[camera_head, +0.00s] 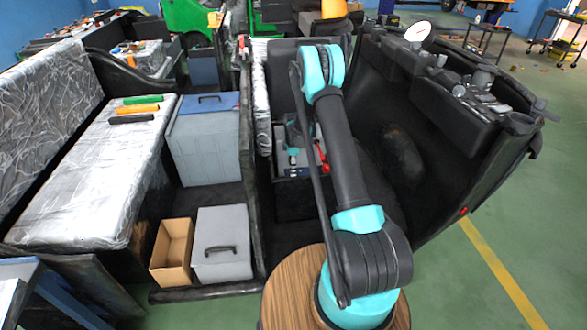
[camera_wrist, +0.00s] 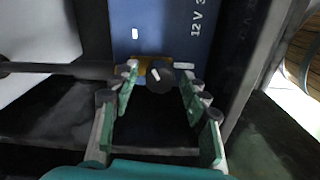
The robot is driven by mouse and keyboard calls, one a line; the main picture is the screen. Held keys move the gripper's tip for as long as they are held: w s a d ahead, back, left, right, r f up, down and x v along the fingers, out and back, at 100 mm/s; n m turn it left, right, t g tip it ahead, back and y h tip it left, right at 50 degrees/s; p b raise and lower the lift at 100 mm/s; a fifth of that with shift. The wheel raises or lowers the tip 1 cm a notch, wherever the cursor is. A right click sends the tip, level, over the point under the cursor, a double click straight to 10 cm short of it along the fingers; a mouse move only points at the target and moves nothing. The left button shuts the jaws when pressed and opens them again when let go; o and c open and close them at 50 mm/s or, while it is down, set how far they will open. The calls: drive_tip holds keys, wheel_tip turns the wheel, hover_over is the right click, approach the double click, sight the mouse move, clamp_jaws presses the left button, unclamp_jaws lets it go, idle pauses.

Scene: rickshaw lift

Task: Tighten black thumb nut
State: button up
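In the wrist view, the black thumb nut (camera_wrist: 161,84) is a dark round knob with a white mark on its face. It sits on a brass-coloured terminal piece (camera_wrist: 141,72) in front of a blue battery (camera_wrist: 160,28) marked "12 V". My gripper (camera_wrist: 160,71) is open, with its green-padded fingers on either side of the nut. A gap shows between the nut and each finger. In the head view, my arm reaches down into the vehicle's compartment, and the nut is too small or hidden to make out.
A dark cable (camera_wrist: 60,68) runs in from the left to the terminal. In the head view, a red part (camera_head: 321,158) lies beside my gripper. Dark compartment walls stand close around it. A grey box (camera_head: 221,246) and a cardboard box (camera_head: 172,252) stand at the front left.

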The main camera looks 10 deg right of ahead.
clamp_jaws()
drive_tip(key=shift+m, duration=0.3)
drive_tip(key=m, duration=0.9)
drive_tip(key=shift+m, duration=0.4)
drive_tip(key=m, duration=0.6)
drive_tip(key=shift+m, duration=0.3)
drive_tip(key=m, duration=0.6)
drive_tip(key=shift+a+m, duration=0.1)
drive_tip(key=shift+m, duration=0.3)
